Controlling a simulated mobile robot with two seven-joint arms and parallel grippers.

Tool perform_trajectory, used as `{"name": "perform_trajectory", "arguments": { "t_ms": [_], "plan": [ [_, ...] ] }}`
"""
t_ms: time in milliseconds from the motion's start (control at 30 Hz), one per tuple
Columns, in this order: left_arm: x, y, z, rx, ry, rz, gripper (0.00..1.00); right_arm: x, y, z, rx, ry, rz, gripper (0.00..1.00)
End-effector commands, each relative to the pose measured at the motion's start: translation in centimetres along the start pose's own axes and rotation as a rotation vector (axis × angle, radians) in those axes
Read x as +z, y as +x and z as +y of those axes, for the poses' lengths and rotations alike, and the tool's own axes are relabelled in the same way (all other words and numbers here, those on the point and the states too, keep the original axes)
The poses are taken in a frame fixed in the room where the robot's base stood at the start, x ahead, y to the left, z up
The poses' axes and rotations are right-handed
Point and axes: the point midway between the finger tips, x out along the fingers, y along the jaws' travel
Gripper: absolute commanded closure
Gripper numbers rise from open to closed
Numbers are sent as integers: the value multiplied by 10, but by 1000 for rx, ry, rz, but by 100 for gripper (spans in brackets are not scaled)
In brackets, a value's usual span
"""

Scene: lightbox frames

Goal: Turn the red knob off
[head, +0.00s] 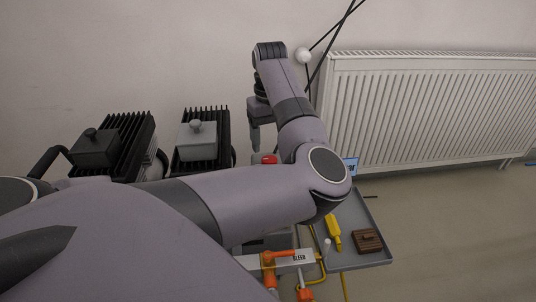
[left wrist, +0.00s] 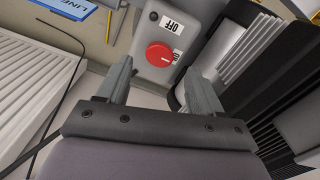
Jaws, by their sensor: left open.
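The red knob (left wrist: 160,54) sits on a grey box (left wrist: 150,24) in the left wrist view. A white OFF label (left wrist: 171,23) is above it, and a smaller, partly legible label is at its right. A pale mark on the knob points toward that smaller label. My left gripper (left wrist: 158,68) is open, one finger on each side of the knob in the picture; contact is not visible. In the head view the knob (head: 269,159) shows just below my left gripper (head: 255,147), partly hidden by my arm. My right gripper is not in view.
Two black finned units (head: 126,133) (head: 187,165) with grey box-like parts on top stand left of the knob. A white radiator (head: 430,105) is on the wall at right. A grey tray (head: 371,215) holds a yellow tool (head: 332,232) and a brown block (head: 367,241).

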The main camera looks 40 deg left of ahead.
Motion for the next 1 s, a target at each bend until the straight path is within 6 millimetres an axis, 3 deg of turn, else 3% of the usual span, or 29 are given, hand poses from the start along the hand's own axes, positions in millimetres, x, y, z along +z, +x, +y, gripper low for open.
{"name": "perform_trajectory", "arguments": {
  "t_ms": [100, 300, 667, 833, 867, 1000],
  "plan": [
    [0, 25, 0, -1, 0, -2, 34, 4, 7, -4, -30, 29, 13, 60],
    [0, 48, 0, 0, 0, 1, 34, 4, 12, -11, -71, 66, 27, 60],
    [0, 52, 0, 0, 0, 2, 34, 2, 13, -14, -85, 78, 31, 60],
    [0, 52, 0, 0, 0, 2, 86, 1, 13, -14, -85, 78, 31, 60],
    [0, 52, 0, 0, 0, 2, 90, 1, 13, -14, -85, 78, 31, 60],
    [0, 52, 0, 0, -1, 2, 90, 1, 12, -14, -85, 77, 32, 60]
  ]
}}
